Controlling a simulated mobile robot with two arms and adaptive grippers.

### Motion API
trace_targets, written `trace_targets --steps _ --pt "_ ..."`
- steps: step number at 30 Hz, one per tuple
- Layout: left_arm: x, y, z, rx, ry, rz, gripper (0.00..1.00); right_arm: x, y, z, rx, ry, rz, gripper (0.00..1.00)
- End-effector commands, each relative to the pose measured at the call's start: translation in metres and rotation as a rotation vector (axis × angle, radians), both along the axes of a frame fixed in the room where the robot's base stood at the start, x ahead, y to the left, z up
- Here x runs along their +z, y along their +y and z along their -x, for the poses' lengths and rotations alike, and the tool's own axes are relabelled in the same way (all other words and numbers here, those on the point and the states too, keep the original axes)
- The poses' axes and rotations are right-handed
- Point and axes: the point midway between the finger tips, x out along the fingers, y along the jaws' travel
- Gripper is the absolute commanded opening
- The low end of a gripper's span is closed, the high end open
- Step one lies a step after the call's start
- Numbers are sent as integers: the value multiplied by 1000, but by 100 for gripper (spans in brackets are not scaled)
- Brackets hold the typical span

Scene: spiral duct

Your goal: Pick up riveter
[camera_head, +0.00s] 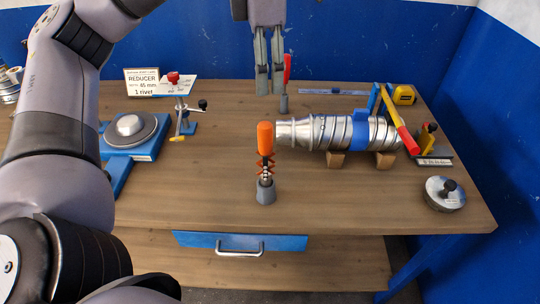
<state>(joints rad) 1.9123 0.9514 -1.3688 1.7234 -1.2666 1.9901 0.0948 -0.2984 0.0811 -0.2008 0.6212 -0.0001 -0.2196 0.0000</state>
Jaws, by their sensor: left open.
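My left gripper (269,92) hangs down from the top of the head view, with its two fingers a narrow gap apart and nothing seen between them. Right beside its right finger stands a red-handled tool (287,70) in a small grey holder (283,103). A two-handled tool with red, yellow and blue parts (402,130) leans at the right end of the duct; it may be the riveter, but I cannot tell for sure. An orange-handled tool (265,140) stands upright in a grey cone holder (266,191) nearer the front. My right gripper is out of view.
A silver spiral duct (326,133) with a blue band rests on wooden blocks. A blue turntable fixture (131,132), a clamp stand (181,108) and a sign (142,82) are at left. A tape measure (404,94) and round metal lid (445,194) are at right.

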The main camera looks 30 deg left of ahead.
Motion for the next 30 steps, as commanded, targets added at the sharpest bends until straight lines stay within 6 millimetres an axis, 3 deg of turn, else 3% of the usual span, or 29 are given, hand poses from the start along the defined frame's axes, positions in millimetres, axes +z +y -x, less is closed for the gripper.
trace_targets --steps 4,17,26,30 --pt "-15 7 2 12 7 -23 50 -6 1 1 0 1 -2 40" --pt "-96 6 2 9 6 -20 50 -25 2 4 -1 6 -2 40" --pt "-119 6 2 9 3 -20 50 -21 2 4 -1 6 -2 40" --pt "-134 5 3 9 6 -21 50 -10 2 3 -2 5 -1 40"
